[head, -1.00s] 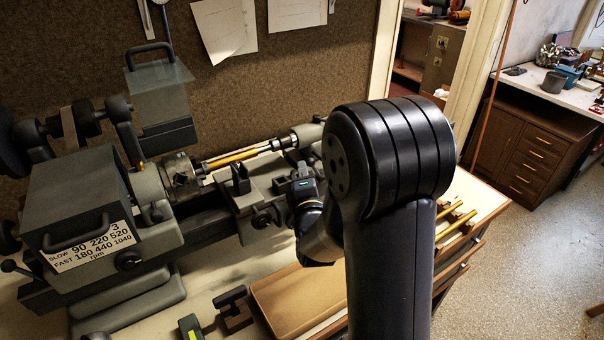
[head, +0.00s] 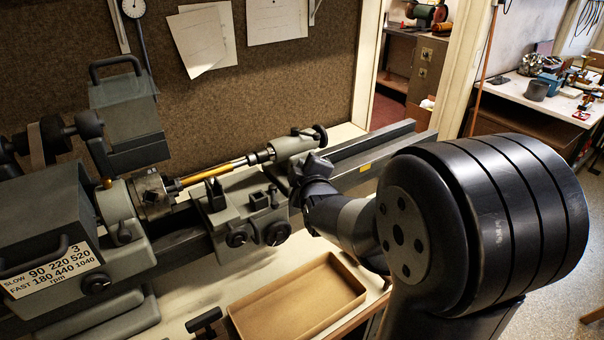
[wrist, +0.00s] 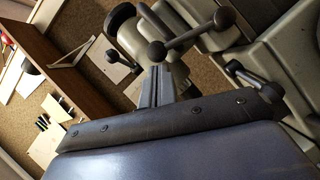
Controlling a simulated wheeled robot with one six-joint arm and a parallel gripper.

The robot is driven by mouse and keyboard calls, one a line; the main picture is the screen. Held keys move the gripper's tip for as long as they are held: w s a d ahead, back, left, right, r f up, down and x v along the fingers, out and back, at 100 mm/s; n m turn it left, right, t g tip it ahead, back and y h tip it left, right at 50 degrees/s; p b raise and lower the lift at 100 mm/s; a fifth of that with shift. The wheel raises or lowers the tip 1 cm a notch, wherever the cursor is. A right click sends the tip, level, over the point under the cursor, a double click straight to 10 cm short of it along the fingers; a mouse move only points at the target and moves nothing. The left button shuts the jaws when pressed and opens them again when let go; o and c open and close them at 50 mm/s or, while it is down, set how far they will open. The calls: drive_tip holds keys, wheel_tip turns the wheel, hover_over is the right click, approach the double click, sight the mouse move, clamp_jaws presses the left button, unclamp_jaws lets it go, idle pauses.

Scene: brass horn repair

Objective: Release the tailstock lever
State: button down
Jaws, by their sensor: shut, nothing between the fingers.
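The grey tailstock (head: 293,146) stands on the lathe bed at the right end of the brass tube (head: 208,174), with a dark handwheel (head: 320,134) at its far end. In the wrist view, a lever bar with dark ball ends (wrist: 190,35) lies across the tailstock body (wrist: 132,42). My gripper (head: 309,163) is close against the front of the tailstock and hides the lever in the head view. In the wrist view my gripper (wrist: 160,70) is shut and empty, its fingertips just below the lever's near ball. I cannot tell whether they touch.
The saddle with dark knobs (head: 240,215) is left of my gripper. A second ball-ended lever (wrist: 252,78) is to the right in the wrist view. An empty brown tray (head: 300,300) lies in front of the lathe. The bed's right end (head: 385,150) is clear.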

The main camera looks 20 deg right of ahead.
drive_tip(key=shift+w+d+f+b, duration=0.1)
drive_tip(key=shift+w+d+b, duration=0.15)
drive_tip(key=shift+d+b, duration=0.6)
